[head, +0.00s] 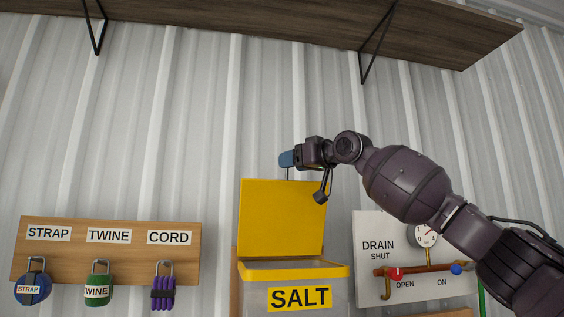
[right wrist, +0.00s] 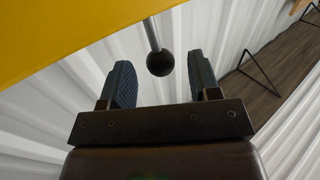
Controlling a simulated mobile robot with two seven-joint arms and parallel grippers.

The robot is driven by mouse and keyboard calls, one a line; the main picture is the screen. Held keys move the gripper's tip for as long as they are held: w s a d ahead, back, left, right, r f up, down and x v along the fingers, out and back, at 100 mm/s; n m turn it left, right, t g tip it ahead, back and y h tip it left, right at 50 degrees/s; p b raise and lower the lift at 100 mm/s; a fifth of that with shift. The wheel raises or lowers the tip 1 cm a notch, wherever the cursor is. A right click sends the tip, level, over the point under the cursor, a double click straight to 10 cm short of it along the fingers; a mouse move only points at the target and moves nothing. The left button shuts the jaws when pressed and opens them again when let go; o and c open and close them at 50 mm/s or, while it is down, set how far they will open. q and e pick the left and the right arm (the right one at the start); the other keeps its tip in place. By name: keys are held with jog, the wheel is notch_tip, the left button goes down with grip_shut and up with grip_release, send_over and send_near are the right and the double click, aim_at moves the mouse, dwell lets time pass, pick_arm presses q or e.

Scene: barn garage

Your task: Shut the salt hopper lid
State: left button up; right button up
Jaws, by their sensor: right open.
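The salt hopper (head: 290,298) stands at the bottom centre of the head view, a pale bin with a yellow rim and a SALT label. Its yellow lid (head: 282,218) stands open, nearly upright; the lid also fills the upper left of the right wrist view (right wrist: 60,35). A thin stem rises from the lid's top edge. In the right wrist view it ends in a black ball knob (right wrist: 160,63). My right gripper (head: 287,159) is above the lid's top edge. It is open, with one finger on each side of the knob and gaps showing. My left gripper is out of view.
A wooden board (head: 110,262) at left holds hanging strap, twine and cord. A drain panel (head: 368,234) with a gauge and coloured valve handles is right of the hopper, below my right arm. A wooden shelf (head: 300,20) runs overhead. Corrugated wall lies behind.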

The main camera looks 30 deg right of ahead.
aim_at(282, 181)
jog(key=shift+p+x, duration=0.5)
jog(key=shift+x, duration=1.7)
grip_shut()
